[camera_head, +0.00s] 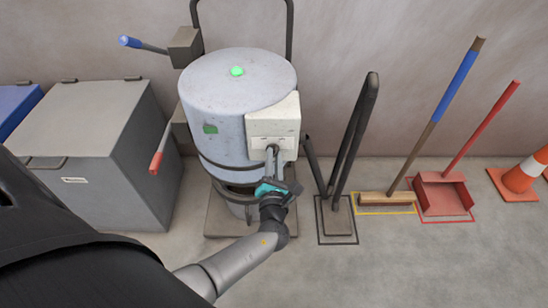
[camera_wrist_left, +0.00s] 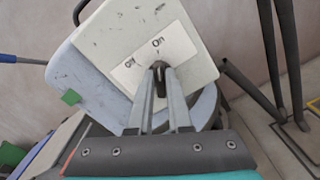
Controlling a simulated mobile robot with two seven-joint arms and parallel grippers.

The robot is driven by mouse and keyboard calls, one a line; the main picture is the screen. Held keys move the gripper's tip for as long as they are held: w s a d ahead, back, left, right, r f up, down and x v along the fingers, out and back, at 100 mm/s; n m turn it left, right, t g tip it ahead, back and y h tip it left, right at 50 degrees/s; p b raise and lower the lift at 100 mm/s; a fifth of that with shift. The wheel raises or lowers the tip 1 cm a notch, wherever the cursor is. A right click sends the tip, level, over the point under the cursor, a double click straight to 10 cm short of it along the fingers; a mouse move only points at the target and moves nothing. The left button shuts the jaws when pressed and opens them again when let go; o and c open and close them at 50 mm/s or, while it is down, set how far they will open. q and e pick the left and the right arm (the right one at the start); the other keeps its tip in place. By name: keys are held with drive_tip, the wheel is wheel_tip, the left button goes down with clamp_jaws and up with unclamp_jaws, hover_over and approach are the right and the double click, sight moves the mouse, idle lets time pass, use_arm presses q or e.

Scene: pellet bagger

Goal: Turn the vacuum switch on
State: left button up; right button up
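The vacuum is a grey drum (camera_head: 235,100) with a green light on its lid and a white switch box (camera_head: 273,128) on its right front. In the left wrist view, the box face (camera_wrist_left: 150,20) carries a label plate marked "On" at the top and "Off" to the left. The small dark switch (camera_wrist_left: 158,72) sits below these words and seems to point up toward "On"; the fingers partly hide it. My left gripper (camera_head: 272,150) reaches the box, its narrow fingers (camera_wrist_left: 160,82) closed around the switch. My right gripper is not in view.
A grey lidded bin (camera_head: 95,130) stands left of the vacuum, with a red-handled lever (camera_head: 157,160) between. A black stand (camera_head: 338,215), broom (camera_head: 385,202), red dustpan (camera_head: 443,195) and orange cone (camera_head: 520,178) stand right. The front floor is clear.

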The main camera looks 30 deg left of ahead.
use_arm(q)
drive_tip(key=o, duration=0.4)
drive_tip(key=shift+o, duration=0.2)
drive_tip(key=p+v, duration=0.3)
drive_tip(key=v, duration=1.2)
drive_tip(key=shift+s, duration=0.2)
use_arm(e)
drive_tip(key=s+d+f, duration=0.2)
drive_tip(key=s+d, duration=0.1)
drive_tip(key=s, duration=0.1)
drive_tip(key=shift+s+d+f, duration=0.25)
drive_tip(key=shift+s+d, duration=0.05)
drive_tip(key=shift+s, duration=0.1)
